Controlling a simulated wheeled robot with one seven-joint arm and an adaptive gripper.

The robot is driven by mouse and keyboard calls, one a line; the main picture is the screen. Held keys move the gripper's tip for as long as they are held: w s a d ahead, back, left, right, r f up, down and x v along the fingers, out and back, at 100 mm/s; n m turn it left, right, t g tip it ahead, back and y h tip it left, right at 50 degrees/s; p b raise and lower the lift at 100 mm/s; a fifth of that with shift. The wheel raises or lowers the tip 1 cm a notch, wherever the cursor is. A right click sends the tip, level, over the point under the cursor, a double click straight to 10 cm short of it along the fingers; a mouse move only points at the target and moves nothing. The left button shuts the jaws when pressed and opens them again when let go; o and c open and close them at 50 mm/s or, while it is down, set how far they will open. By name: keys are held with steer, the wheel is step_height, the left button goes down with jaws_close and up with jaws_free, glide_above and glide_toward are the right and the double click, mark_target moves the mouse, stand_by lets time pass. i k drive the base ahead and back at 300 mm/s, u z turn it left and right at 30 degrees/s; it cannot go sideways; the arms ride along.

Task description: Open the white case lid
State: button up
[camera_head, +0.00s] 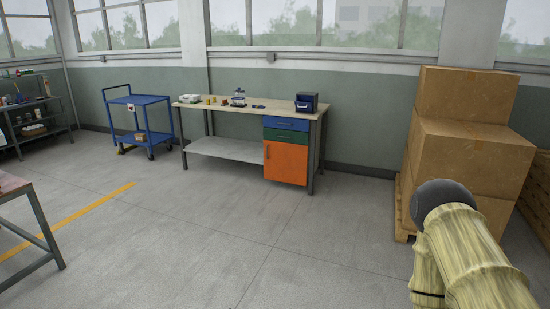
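A small white case (190,98), with some green on it, sits at the left end of the workbench top (225,106) by the far wall. It is too small to tell whether its lid is open or shut. Part of my arm shows at the lower right, in front of the cardboard boxes. My gripper is not in view.
The bench also bears several small items and a dark blue box (306,103); an orange cabinet (285,163) is below. A blue cart (140,100) stands left of it. Stacked cartons (465,105) on a pallet stand right. The middle floor (200,230) is clear.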

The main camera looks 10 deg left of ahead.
mark_target(189, 98)
steer(key=u, duration=0.65)
steer(key=i, duration=1.9)
steer(key=u, duration=0.95)
steer(key=i, duration=3.7)
steer(key=z, duration=0.45)
steer(key=i, duration=2.05)
steer(key=z, duration=0.9)
steer(key=i, duration=0.9)
steer(key=z, duration=0.2)
